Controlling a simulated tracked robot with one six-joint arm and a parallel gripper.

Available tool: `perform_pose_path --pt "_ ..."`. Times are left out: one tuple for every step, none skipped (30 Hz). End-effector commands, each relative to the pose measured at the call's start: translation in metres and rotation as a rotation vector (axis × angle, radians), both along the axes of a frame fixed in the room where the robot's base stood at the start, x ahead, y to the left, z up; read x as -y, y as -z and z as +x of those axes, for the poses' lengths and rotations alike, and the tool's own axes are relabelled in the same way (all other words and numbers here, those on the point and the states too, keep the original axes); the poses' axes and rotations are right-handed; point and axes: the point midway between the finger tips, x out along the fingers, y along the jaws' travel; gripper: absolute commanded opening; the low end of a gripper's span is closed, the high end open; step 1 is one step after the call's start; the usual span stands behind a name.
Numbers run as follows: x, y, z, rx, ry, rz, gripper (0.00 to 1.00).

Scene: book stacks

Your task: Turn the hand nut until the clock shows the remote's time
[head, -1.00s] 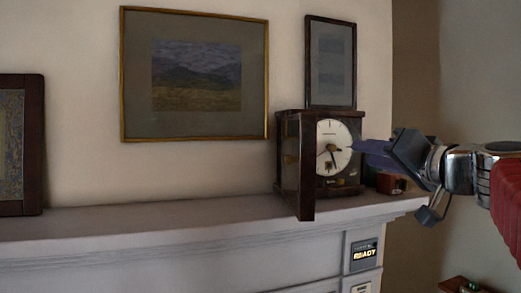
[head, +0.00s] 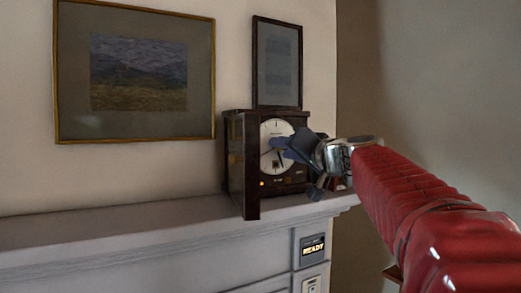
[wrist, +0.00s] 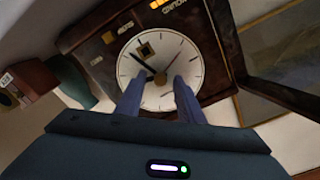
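The dark wooden clock (head: 236,185) stands on the mantel with its glazed door swung open on the left. Its white dial (head: 271,130) faces me, partly hidden by my gripper (head: 280,148). In the wrist view the dial (wrist: 150,47) appears turned around, with dark hands meeting near its middle. My gripper's two blue fingers (wrist: 158,85) are apart, on either side of the dial's centre. The hand nut is small, and I cannot tell if the fingers touch it. I cannot make out a remote showing a time.
The mantel shelf (head: 110,223) is clear left of the clock. A small panel (head: 313,248) below reads READY. Framed pictures (head: 134,75) hang behind. A reddish-brown box (wrist: 27,77) and a green object (wrist: 72,82) sit beside the clock in the wrist view.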

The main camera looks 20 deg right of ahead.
Motion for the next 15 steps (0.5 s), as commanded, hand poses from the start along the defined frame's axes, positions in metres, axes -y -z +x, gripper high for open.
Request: perform_pose_path --pt "-0.0004 0.0000 0.0007 0.000 0.000 0.000 0.35" --pt "-0.0003 0.0000 0.0009 0.000 0.000 0.000 0.35" --pt "-0.0003 -0.0001 0.0009 0.000 0.000 0.000 0.35" --pt "-0.0003 -0.0001 0.0008 0.000 0.000 0.000 0.35" --pt "-0.0003 -0.0001 0.0007 0.000 0.000 0.000 0.35" --pt "-0.0003 -0.0001 0.0007 0.000 0.000 0.000 0.35" --pt "-0.0003 -0.0001 0.0006 0.000 0.000 0.000 0.35" --pt "-0.0003 -0.0001 0.0006 0.000 0.000 0.000 0.34" --pt "-0.0002 -0.0001 0.0005 0.000 0.000 0.000 0.31" --pt "-0.0002 -0.0001 0.0005 0.000 0.000 0.000 0.29" --pt "-0.0002 -0.0002 0.0005 0.000 0.000 0.000 0.27" --pt "-0.0002 -0.0002 0.0005 0.000 0.000 0.000 0.24" --pt "-0.0002 -0.0002 0.0004 0.000 0.000 0.000 0.22" --pt "-0.0002 -0.0003 0.0004 0.000 0.000 0.000 0.20" --pt "-0.0002 -0.0002 0.0004 0.000 0.000 0.000 0.17"
